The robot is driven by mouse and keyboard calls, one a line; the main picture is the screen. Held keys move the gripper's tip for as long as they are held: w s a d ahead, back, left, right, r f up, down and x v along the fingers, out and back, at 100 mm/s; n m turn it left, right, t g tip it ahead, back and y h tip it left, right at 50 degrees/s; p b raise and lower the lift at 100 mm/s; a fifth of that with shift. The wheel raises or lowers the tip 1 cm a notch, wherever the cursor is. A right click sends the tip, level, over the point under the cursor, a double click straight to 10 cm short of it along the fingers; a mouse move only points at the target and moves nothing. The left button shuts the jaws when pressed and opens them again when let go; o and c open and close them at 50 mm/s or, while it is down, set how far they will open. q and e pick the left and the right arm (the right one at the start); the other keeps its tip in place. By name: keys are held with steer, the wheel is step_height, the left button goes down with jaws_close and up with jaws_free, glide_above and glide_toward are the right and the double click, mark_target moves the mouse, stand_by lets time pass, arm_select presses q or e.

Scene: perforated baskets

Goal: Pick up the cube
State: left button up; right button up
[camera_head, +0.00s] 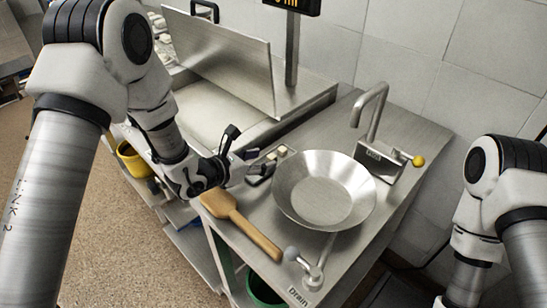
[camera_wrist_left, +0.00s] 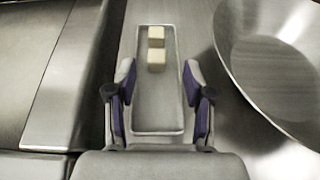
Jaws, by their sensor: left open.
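Two small pale cubes lie in a narrow metal tray in the left wrist view, one cube (camera_wrist_left: 156,33) farther and one cube (camera_wrist_left: 156,59) nearer. The tray (camera_wrist_left: 157,130) also shows in the head view (camera_head: 257,179), partly hidden by my gripper. My left gripper (camera_head: 243,166) is open and empty at the tray's near end. In the left wrist view its fingers (camera_wrist_left: 157,85) stand on either side of the tray, with the cubes ahead between their lines. My right gripper is out of frame; only part of its arm shows at the right.
A wide metal bowl (camera_head: 327,191) sits right of the tray, close to the gripper. A wooden paddle (camera_head: 247,229) lies in front. A faucet (camera_head: 371,112) and a drain lever (camera_head: 310,268) stand on the metal counter. A lidded metal unit (camera_head: 222,60) is behind left.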

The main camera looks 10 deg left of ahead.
mark_target(270, 159)
arm_select(q)
steer(key=x, duration=0.3)
steer(key=shift+w+f+p, duration=0.15)
steer(key=shift+w+p, duration=0.15)
steer(key=shift+w, duration=0.1)
steer(key=shift+s, duration=0.1)
steer(key=shift+s+d+f, duration=0.1)
steer(key=shift+s, duration=0.05)
steer(key=c, duration=0.3)
